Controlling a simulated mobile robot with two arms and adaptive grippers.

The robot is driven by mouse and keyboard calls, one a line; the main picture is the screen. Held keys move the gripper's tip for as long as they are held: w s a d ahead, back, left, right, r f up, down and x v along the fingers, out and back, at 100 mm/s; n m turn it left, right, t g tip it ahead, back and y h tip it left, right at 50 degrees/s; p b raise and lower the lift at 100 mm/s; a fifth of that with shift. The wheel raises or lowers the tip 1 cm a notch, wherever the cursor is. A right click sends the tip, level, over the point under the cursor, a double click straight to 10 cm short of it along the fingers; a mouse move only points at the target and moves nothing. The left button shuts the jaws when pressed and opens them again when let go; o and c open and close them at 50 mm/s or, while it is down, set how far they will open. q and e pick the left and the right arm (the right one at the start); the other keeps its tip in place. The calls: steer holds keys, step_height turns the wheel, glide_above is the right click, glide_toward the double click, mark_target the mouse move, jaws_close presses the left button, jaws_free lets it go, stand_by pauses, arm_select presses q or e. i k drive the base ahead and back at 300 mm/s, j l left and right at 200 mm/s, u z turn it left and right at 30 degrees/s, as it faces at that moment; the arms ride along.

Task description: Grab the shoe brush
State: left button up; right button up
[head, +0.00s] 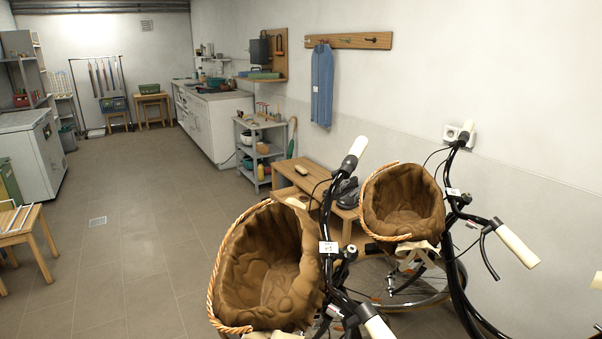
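A small tan and dark object (301,169), which looks like the shoe brush, lies on top of a low wooden bench (286,169) against the right wall. It is small in the picture, so its bristles cannot be made out. Dark shoes (348,193) sit on the same bench, partly hidden behind a bicycle handlebar. Neither of my grippers is in the head view.
Two bicycles with brown-lined baskets (268,265) (403,203) stand in front, partly blocking the bench. A grey shelf cart (262,150) stands beyond the bench. A wooden table (18,226) is at the left. The tiled floor (150,230) between is clear.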

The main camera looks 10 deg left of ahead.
mark_target(299, 168)
steer(key=j+u, duration=0.15)
steer(key=j, duration=0.15)
steer(key=i+j+u, duration=0.15)
steer(key=j, duration=0.15)
steer(key=i+j+u, duration=0.55)
steer(key=i+j, duration=0.2)
steer(key=j, duration=0.15)
steer(key=i+j+u, duration=0.3)
steer(key=i+j, duration=0.2)
steer(key=i, duration=0.15)
steer(key=i+j+u, duration=0.35)
steer(key=i, duration=0.3)
steer(key=i+z, duration=0.3)
steer(key=i, duration=0.15)
steer(key=i+z, duration=0.3)
steer(key=i, duration=0.2)
steer(key=i+j+z, duration=0.15)
steer(key=i+z, duration=0.15)
steer(key=i, duration=0.15)
steer(key=i+j+z, duration=0.3)
steer(key=i, duration=0.15)
